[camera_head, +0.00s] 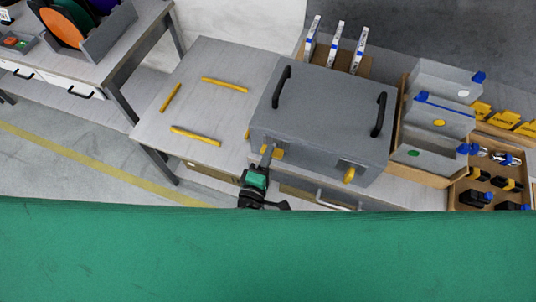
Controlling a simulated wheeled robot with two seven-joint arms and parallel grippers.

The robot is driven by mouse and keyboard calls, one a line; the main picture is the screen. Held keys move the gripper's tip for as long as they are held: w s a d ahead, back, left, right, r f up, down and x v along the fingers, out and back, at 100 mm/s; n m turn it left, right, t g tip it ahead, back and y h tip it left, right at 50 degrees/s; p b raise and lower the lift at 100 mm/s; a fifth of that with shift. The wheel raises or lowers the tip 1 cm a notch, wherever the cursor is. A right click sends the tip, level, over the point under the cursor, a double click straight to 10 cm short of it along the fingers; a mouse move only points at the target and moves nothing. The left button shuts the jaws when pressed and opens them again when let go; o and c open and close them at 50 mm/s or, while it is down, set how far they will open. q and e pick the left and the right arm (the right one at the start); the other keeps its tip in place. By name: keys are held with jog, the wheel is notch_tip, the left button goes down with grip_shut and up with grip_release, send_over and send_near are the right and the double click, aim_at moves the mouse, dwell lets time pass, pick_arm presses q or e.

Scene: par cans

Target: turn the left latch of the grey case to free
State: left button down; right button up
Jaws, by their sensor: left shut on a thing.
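The grey case (325,105) stands closed on the table, with two black handles on its lid. Its left latch (278,154) is yellow and sits low on the front face. Its right latch (349,175) is also yellow and points down and outward. My left gripper (266,158) is at the left latch and is shut on it; the fingers partly cover the latch, so its exact angle is hard to tell. My right gripper is not in view.
Yellow strips (196,136) lie on the bare table (188,108) left of the case. Grey bins (437,118) with blue clips stand close on the right, beside a wooden tray (462,190) of small parts. White upright items (334,45) stand behind the case. A rack of discs (102,35) is far left.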

pick_arm(q)
jog(key=c, duration=1.4)
grip_release()
jog(key=b+v, duration=0.4)
jog(key=v, duration=0.9)
jog(key=shift+s, duration=0.35)
jog(key=shift+a, duration=0.15)
